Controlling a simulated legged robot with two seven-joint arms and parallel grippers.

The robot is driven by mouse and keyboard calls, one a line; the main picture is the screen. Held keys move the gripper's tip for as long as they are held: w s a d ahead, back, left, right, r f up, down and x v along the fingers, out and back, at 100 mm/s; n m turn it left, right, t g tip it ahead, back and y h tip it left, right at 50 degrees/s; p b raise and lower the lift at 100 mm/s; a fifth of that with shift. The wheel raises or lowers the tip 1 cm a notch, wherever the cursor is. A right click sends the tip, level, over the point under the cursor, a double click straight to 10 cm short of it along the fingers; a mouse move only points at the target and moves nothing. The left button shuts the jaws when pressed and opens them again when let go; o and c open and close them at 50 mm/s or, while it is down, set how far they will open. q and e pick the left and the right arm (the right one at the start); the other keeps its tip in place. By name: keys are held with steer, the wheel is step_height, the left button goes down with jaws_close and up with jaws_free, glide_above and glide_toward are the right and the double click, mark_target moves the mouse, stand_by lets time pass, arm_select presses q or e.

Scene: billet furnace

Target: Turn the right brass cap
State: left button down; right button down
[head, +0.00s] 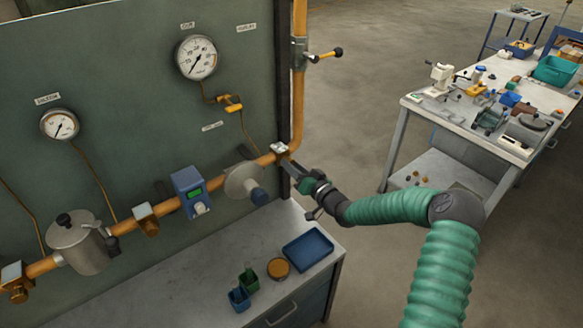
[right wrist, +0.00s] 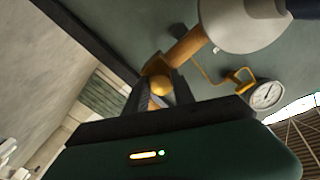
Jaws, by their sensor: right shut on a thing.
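The right brass cap (right wrist: 158,87) is a rounded golden piece below the fitting at the right end of the copper pipe, shown in the right wrist view. My right gripper (right wrist: 161,93) has its dark fingers on either side of it and is shut on it. In the head view my right gripper (head: 287,166) reaches in from the right to the pipe corner, just below the fitting with a pale top (head: 279,148). The cap itself is hidden there by the fingers. My left gripper is out of view.
The copper pipe (head: 168,206) runs along a green panel (head: 120,110) with gauges. A grey disc-shaped fitting (head: 243,182) is left of my gripper. Below, a bench holds a blue tray (head: 307,250) and small bins. A cluttered table (head: 415,105) stands right; floor between is clear.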

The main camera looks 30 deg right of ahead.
steer(key=shift+d+m, duration=0.15)
steer(key=shift+m, duration=0.15)
steer(key=c, duration=1.4)
jaws_free()
steer(key=o, duration=0.3)
steer(key=shift+o, duration=0.2)
steer(key=shift+s+d, duration=0.1)
